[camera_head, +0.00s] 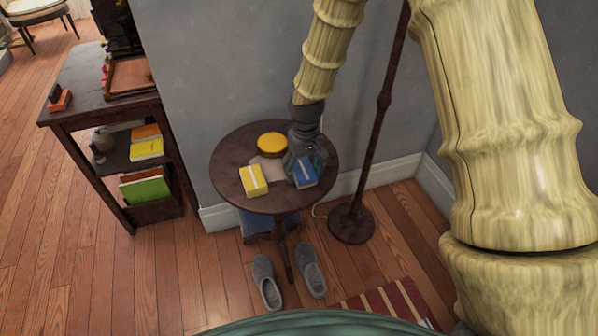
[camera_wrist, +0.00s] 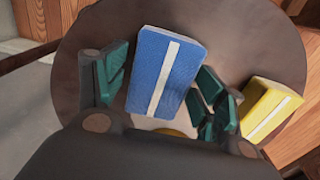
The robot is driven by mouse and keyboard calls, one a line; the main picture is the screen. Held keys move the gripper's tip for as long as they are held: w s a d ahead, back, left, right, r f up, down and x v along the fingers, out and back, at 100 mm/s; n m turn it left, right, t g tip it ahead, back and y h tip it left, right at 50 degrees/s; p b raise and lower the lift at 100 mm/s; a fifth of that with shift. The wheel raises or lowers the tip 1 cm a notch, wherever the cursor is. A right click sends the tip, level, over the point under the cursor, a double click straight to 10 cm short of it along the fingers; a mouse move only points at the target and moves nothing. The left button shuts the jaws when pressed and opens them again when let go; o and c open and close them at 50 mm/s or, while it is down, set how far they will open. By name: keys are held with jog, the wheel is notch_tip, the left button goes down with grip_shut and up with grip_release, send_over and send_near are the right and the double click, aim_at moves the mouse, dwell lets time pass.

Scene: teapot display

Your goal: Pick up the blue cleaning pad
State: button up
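The blue cleaning pad (camera_head: 305,173) with a pale stripe lies on the right part of the small round dark table (camera_head: 228,163). In the wrist view the pad (camera_wrist: 152,75) sits between the two green-padded fingers of my gripper (camera_wrist: 160,85). The left finger is close beside the pad's left edge, and the right finger is near its lower right edge. The fingers are spread, with some gap visible on the right side. In the head view my gripper (camera_head: 305,155) is over the pad and hides its upper part.
A yellow pad (camera_head: 253,180) with a pale stripe, also in the wrist view (camera_wrist: 268,108), lies to the left on the table. A round yellow tin (camera_head: 272,144) and a pinkish flat item (camera_head: 268,168) are close by. A lamp pole (camera_head: 384,100) stands right; a shelf (camera_head: 120,160) stands left.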

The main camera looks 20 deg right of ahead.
aim_at(303, 169)
jog(key=shift+a, duration=0.1)
jog(key=c, duration=0.7)
jog(key=shift+o, duration=0.2)
jog(key=shift+w+r, duration=0.1)
jog(key=shift+r, duration=0.6)
notch_tip(303, 169, up, 2)
jog(key=shift+r+p, duration=0.2)
jog(key=shift+p, duration=0.1)
jog(key=s+a+r, duration=0.1)
jog(key=s+a, duration=0.3)
jog(key=s, duration=1.1)
jog(key=shift+s, duration=0.25)
jog(key=shift+a, duration=0.1)
